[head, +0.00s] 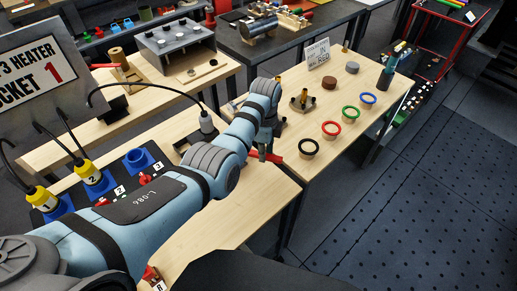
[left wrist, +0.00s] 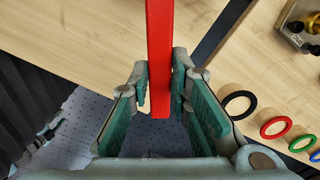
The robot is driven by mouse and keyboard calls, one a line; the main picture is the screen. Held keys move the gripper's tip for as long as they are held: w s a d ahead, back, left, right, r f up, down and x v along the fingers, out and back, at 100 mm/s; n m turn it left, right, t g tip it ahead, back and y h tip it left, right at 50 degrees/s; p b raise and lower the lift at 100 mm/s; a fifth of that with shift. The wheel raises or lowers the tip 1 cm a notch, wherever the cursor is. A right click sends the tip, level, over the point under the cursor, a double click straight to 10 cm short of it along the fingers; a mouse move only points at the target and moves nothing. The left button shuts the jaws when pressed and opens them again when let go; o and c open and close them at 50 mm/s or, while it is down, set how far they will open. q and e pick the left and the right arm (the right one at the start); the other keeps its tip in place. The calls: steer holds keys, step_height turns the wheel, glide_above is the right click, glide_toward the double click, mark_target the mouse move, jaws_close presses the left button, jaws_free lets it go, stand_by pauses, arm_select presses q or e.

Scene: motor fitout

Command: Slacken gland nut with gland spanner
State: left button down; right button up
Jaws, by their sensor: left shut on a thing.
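My left gripper (head: 265,148) is shut on a red bar-shaped tool, which looks like the gland spanner (head: 272,157). In the left wrist view the red spanner (left wrist: 160,50) stands between the green-padded fingers (left wrist: 161,92) and runs out past the top edge. Its working end is not in that view. A brass fitting on a dark base (head: 302,100), probably the one with the gland nut, sits on the right-hand table, apart from the spanner. It also shows at the upper right of the left wrist view (left wrist: 297,28). My right gripper is in neither view.
Black (head: 309,147), red (head: 331,129), green (head: 350,113) and blue (head: 368,99) rings lie along the right-hand table's front edge. A sign (head: 317,52) stands behind. Blue sockets with numbered plugs (head: 91,172) are at the left. A gap separates the tables.

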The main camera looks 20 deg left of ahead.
arm_select(q)
steer(key=shift+d, duration=0.45)
step_height(320, 180, up, 3)
steer(key=p, duration=0.3)
steer(key=shift+f, duration=0.2)
steer(key=shift+r+p, duration=0.6)
steer(key=shift+r, duration=1.1)
